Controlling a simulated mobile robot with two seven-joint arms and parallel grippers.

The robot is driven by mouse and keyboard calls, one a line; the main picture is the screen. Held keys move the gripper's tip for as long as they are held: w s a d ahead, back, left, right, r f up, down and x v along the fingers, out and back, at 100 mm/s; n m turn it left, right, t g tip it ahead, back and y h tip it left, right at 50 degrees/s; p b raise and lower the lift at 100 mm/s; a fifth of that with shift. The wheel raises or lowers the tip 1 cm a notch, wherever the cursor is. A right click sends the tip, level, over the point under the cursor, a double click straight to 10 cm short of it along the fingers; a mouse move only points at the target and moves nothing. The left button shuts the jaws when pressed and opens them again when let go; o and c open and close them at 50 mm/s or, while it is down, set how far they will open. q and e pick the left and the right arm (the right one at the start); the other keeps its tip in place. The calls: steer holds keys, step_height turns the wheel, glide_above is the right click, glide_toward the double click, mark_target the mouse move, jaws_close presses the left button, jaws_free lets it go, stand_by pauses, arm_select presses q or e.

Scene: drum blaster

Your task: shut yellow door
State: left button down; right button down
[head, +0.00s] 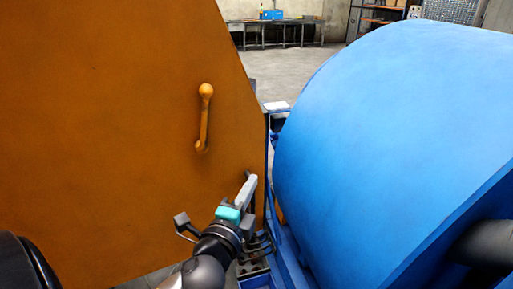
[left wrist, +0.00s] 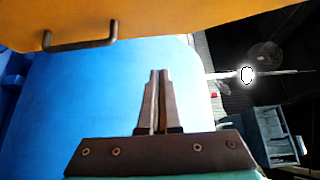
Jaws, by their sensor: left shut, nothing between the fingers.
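The yellow door (head: 110,110), orange-yellow in colour, is a large flat panel filling the left half of the head view. A bar handle (head: 203,118) of the same colour sits on its face towards the right. My left gripper (head: 249,180) is shut and empty, below and right of the handle, close to the door's right edge; I cannot tell whether it touches the door. In the left wrist view the shut fingers (left wrist: 159,73) point up towards the door (left wrist: 190,15), whose dark-looking handle (left wrist: 80,44) is at the upper left. My right gripper is not in view.
A big blue drum (head: 390,130) fills the right side, with a narrow gap between it and the door. Blue frame parts (head: 288,250) run below the gap. A workbench (head: 275,25) and a shelf (head: 378,18) stand far back beyond open floor (head: 290,70).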

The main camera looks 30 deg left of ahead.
arm_select(q)
glide_toward(261, 142)
steer(key=w+d, duration=0.2)
steer(key=w, duration=0.2)
steer(key=shift+w+a+p, duration=0.25)
steer(key=shift+w+a, duration=0.05)
steer(key=shift+a, duration=0.3)
steer(key=shift+w+a+p, duration=0.2)
steer(key=shift+w+a, duration=0.1)
steer(key=shift+a, duration=0.3)
steer(key=shift+w+a, duration=0.3)
steer(key=shift+a, duration=0.2)
steer(key=shift+w+a, duration=0.1)
